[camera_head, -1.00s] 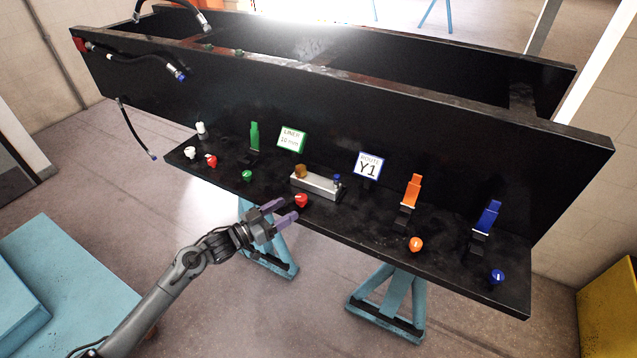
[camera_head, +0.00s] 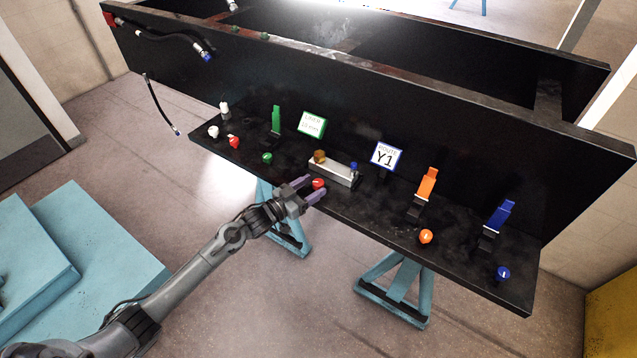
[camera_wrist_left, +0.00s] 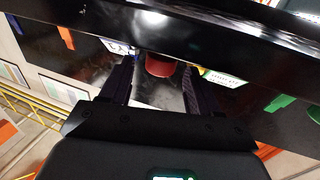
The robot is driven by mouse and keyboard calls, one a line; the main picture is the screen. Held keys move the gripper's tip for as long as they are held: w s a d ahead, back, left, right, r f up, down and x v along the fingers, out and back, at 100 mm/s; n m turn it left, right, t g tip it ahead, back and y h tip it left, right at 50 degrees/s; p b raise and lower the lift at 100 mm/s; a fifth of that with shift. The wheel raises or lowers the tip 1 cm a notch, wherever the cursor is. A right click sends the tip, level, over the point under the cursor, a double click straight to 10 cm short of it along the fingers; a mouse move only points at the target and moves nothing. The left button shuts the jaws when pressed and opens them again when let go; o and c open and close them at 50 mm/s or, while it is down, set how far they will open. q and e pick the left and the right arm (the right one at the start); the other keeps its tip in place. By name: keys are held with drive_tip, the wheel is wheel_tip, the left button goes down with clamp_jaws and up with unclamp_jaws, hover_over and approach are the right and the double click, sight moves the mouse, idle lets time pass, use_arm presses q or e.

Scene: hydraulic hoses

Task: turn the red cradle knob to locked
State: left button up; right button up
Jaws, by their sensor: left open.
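The red cradle knob (camera_head: 318,184) sits on the front edge of the black shelf, just in front of the silver cradle block (camera_head: 331,171). It also shows in the left wrist view (camera_wrist_left: 160,66), between my two fingers and near the tips. A pale mark shows on its top in the head view, but I cannot read its setting. My left gripper (camera_head: 314,187) is open, one purple-grey finger on each side of the knob. Gaps show beside the knob in the wrist view, so the fingers are not shut on it. My right gripper is not in view.
Another red knob (camera_head: 234,142), a green knob (camera_head: 267,158), an orange knob (camera_head: 425,236) and a blue knob (camera_head: 503,273) stand along the shelf. A brass piece (camera_head: 320,156) sits on the cradle. The tall black panel (camera_head: 400,120) rises behind. Floor in front is open.

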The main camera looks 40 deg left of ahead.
sight(314, 186)
use_arm(q)
drive_tip(key=shift+w+d, duration=0.15)
drive_tip(key=shift+w, duration=0.65)
drive_tip(key=shift+w+d, duration=0.15)
drive_tip(key=shift+w, duration=0.6)
drive_tip(key=c, duration=0.9)
